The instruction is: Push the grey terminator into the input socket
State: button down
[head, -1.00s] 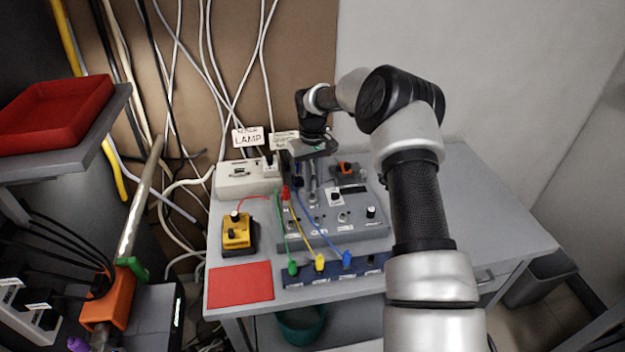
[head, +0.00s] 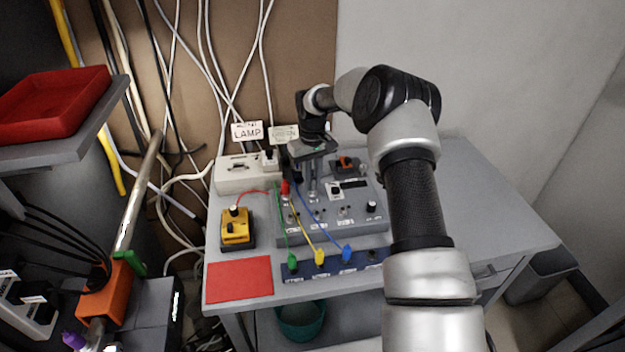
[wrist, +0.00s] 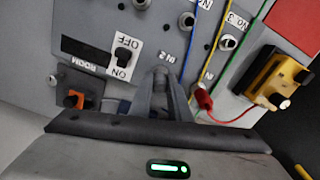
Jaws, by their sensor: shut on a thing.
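My gripper (head: 313,190) points down over the left part of the grey instrument panel (head: 340,232). In the wrist view, my gripper (wrist: 161,88) is shut on a small grey piece, which I take to be the grey terminator (wrist: 161,76); the fingers hide most of it. Its end is close to the panel by the "IN 2" marking (wrist: 159,56). The input socket is not clearly visible, being behind the fingers and the held piece. I cannot tell whether the terminator touches or enters it.
Green, yellow and blue cables (head: 326,219) cross the panel just right of the fingers in the wrist view. A red plug (wrist: 204,98) is close by. A yellow box (head: 236,228), an ON/OFF switch (wrist: 123,57) and an orange-topped part (wrist: 73,99) are around. The table's right side is clear.

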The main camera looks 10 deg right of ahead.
aim_at(312, 178)
jog(key=shift+f, duration=0.2)
jog(key=c, duration=1.6)
grip_release()
notch_tip(312, 178, up, 18)
jog(key=shift+f+p, duration=0.25)
jog(key=shift+p, duration=0.1)
